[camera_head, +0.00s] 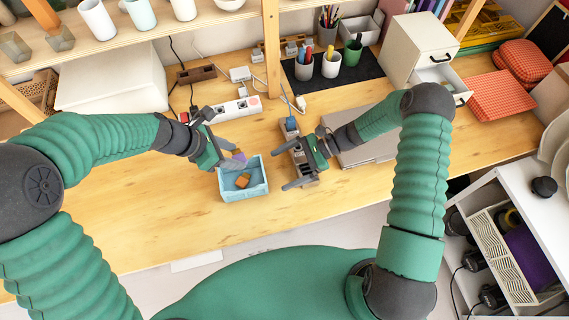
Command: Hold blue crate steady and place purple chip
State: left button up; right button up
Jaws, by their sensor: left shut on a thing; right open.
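The blue crate (258,188) stands open on the wooden table near its front edge, with an orange-brown block (242,180) inside. My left gripper (232,158) is at the crate's far left rim. The fingers partly hide the chip and that rim. My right gripper (281,168) is open to the right of the crate, apart from it. Its two fingers point left toward the crate.
A white power strip (237,108) lies behind the crate. Pen cups (331,65) stand further back. The table left of the crate is clear.

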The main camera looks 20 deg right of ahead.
aim_at(249, 180)
pick_arm(q)
jog(key=shift+a, duration=0.1)
pick_arm(e)
jog(key=shift+w+f+m+t+y, duration=0.1)
jog(key=shift+w+m+t+y, duration=0.2)
jog(key=shift+w+m, duration=0.1)
jog(key=shift+w+a+f, duration=0.1)
jog(key=shift+a, duration=0.25)
pick_arm(q)
jog(key=shift+c, duration=0.2)
pick_arm(e)
jog(key=x, duration=1.1)
jog(key=shift+a+f, duration=0.1)
jog(key=shift+a, duration=0.05)
jog(key=c, duration=0.9)
jog(key=o, duration=0.9)
